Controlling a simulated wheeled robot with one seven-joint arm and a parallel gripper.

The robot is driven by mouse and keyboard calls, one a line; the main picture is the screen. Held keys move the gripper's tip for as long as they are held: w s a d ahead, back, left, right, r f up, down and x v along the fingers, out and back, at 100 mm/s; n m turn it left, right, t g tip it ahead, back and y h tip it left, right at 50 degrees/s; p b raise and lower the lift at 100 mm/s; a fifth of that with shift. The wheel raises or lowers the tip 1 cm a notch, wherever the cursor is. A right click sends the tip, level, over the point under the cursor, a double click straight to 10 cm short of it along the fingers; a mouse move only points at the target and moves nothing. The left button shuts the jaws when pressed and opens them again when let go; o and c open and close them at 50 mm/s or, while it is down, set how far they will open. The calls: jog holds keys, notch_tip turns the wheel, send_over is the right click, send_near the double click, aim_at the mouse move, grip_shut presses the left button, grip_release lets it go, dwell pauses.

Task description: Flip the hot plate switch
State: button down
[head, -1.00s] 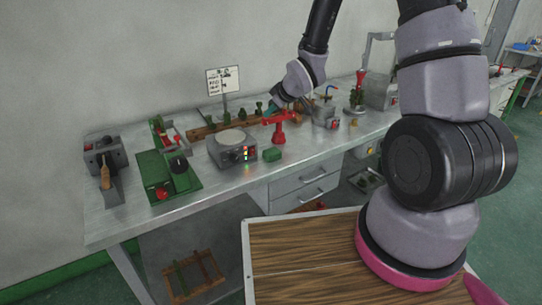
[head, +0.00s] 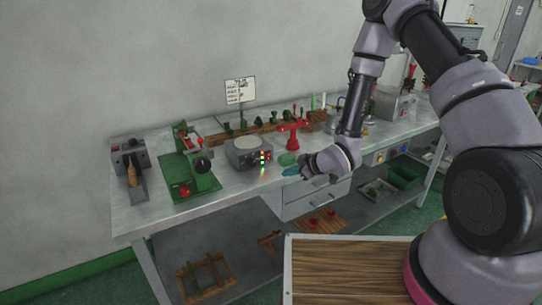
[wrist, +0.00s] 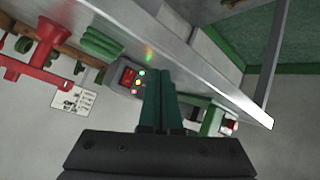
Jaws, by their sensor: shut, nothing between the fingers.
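The panel also shows in the wrist view (wrist: 127,79), just left of my fingers. The switch is too small to tell apart from the lights. My gripper (head: 290,171) is at the bench's front edge, right of the hot plate and apart from it. In the wrist view its dark green fingers (wrist: 161,75) are together and empty, partly covering the hot plate.
A green block (head: 287,159) lies close behind my gripper, with a red stand (head: 293,136) beyond it. A green machine (head: 195,165) stands left of the hot plate. Drawers (head: 312,198) hang below the bench edge. Bare bench lies in front of the hot plate.

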jog(key=shift+w, duration=0.1)
send_near(267, 158)
jog(key=shift+s+f+x, duration=0.15)
jog(key=shift+x, duration=1.1)
jog(key=shift+s+f+x, duration=0.1)
jog(key=shift+f+x, duration=0.1)
jog(key=shift+x, duration=1)
jog(key=shift+w+a, duration=0.1)
jog(key=shift+w, duration=0.2)
jog(key=shift+w+a+r, duration=0.1)
jog(key=shift+w+a, duration=0.1)
dwell(0.7)
jog(key=shift+d, duration=0.1)
jog(key=shift+s+d, duration=0.3)
jog(key=shift+s, duration=0.25)
jog(key=shift+s+d+f, duration=0.2)
jog(key=shift+s+d, duration=0.5)
jog(key=shift+s, duration=0.35)
jog(key=shift+s+d+f, duration=0.2)
jog(key=shift+s+d, duration=0.55)
jog(key=shift+s, duration=0.25)
